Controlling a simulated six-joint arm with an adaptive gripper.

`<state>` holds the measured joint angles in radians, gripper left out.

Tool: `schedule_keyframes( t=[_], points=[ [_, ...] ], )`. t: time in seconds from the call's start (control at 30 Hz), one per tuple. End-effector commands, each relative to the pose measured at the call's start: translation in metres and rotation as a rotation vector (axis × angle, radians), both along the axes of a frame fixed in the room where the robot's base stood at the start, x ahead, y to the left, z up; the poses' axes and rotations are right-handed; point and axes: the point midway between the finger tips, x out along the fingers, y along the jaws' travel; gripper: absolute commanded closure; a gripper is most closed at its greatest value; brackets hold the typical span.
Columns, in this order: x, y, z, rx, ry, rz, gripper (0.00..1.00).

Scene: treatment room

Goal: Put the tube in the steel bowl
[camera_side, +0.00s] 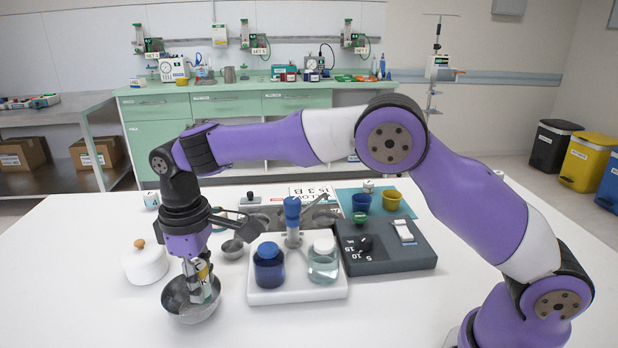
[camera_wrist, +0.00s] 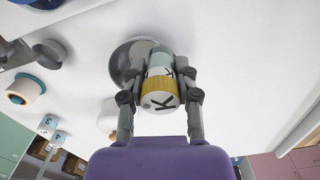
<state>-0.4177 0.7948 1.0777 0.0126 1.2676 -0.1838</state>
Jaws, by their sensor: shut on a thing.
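My gripper (camera_side: 200,284) points down at the left of the white table and is shut on the tube. In the wrist view the gripper (camera_wrist: 160,95) has a finger on each side of the tube (camera_wrist: 161,84), which has a white end marked K, a yellow band and a green part further down. The steel bowl (camera_side: 178,309) stands on the table directly below the gripper. It shows partly behind the tube in the wrist view (camera_wrist: 122,62). The fingers hide much of the tube in the side view, and I cannot tell whether it touches the bowl.
A white lidded pot (camera_side: 145,266) stands close behind the bowl at left. To the right, a white tray (camera_side: 297,294) holds a blue jar (camera_side: 268,268) and a clear jar (camera_side: 323,262). A smaller metal bowl (camera_side: 232,249) is behind. The table's front left is clear.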

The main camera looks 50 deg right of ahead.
Motion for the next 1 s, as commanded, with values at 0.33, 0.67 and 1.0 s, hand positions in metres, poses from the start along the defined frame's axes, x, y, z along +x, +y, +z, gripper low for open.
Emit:
schedule_keyframes(
  t=[0.33,0.67,1.0],
  points=[
    [0.0,0.0,-0.006,0.0,0.0,0.0,1.0],
    [0.0,0.0,-0.011,0.0,0.0,0.0,0.35],
    [0.0,0.0,-0.008,0.001,-0.001,0.0,0.35]
  ],
)
